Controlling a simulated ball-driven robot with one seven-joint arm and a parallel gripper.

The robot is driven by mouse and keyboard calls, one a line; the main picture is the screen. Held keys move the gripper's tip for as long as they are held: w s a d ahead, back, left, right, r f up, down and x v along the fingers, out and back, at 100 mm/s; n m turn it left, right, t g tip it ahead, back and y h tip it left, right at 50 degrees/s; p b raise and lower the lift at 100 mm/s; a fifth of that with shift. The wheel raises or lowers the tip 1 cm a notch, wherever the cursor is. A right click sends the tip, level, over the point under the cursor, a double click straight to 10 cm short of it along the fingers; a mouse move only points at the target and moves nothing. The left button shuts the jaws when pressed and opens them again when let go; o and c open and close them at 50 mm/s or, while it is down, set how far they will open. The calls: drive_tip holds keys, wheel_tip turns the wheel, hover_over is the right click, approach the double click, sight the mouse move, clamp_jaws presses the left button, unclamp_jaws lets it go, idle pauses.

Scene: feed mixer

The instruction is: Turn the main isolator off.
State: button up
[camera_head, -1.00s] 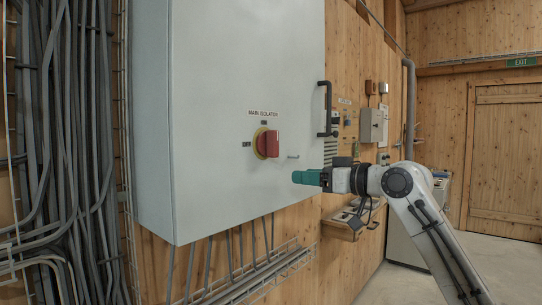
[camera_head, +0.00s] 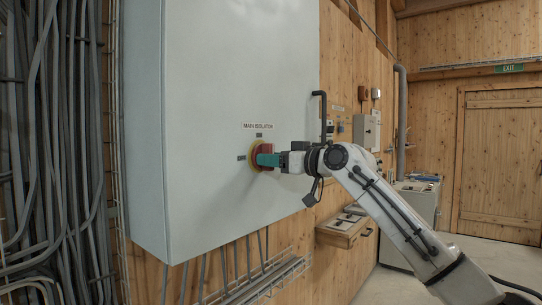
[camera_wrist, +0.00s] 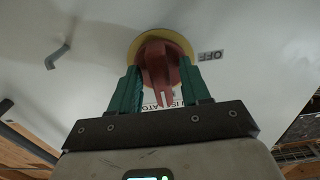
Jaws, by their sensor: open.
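The main isolator is a red rotary handle on a yellow round plate (camera_head: 254,156), on the front of a large pale grey cabinet (camera_head: 225,80). A "MAIN ISOLATOR" label (camera_head: 258,126) sits above it. My gripper (camera_head: 268,160) is at the handle, its green fingers covering part of it in the head view. In the wrist view the red handle (camera_wrist: 158,62) lies between the two open green fingers (camera_wrist: 158,90), its grip bar pointing down between them. An "OFF" label (camera_wrist: 210,56) is beside the yellow plate. I cannot tell whether the fingers touch the handle.
A black door handle (camera_head: 322,115) stands out from the cabinet's right edge, close to my arm. A small latch (camera_wrist: 58,56) shows in the wrist view. Grey cables (camera_head: 50,150) run at the left. A wooden shelf (camera_head: 343,231) is below right. Open floor lies right.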

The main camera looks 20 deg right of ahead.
drive_tip(key=shift+w+a, duration=0.3)
drive_tip(key=shift+w, duration=0.05)
clamp_jaws()
idle(0.3)
